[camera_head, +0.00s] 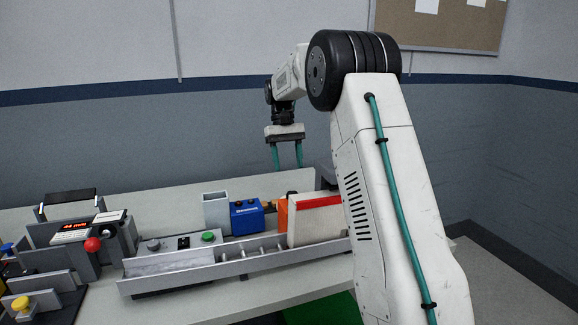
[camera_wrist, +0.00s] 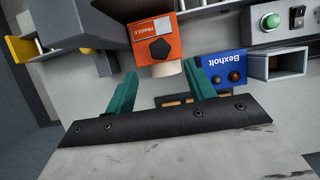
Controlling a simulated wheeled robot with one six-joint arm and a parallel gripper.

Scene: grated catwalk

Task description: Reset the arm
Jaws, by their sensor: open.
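My gripper (camera_head: 288,167) hangs from my arm, fingers pointing down, above the back part of the bench. Its two teal fingers are apart with nothing between them. In the wrist view the open fingers (camera_wrist: 160,72) point toward an orange box (camera_wrist: 156,40) with a "FRAGILE" label and a dark knob. A blue "Bexholt" box (camera_wrist: 222,68) lies beside the right finger in that view. In the head view the blue box (camera_head: 246,217) stands on the bench below and left of the gripper, and the orange box (camera_head: 282,214) is partly hidden behind a pale panel.
The bench (camera_head: 145,203) carries a grey open-topped box (camera_head: 216,212), a console with a green button (camera_head: 208,237), a long metal rail (camera_head: 190,272) and a red-topped pale panel (camera_head: 314,224). A device with a red knob (camera_head: 92,244) stands left. The bench's back left is clear; a wall stands behind.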

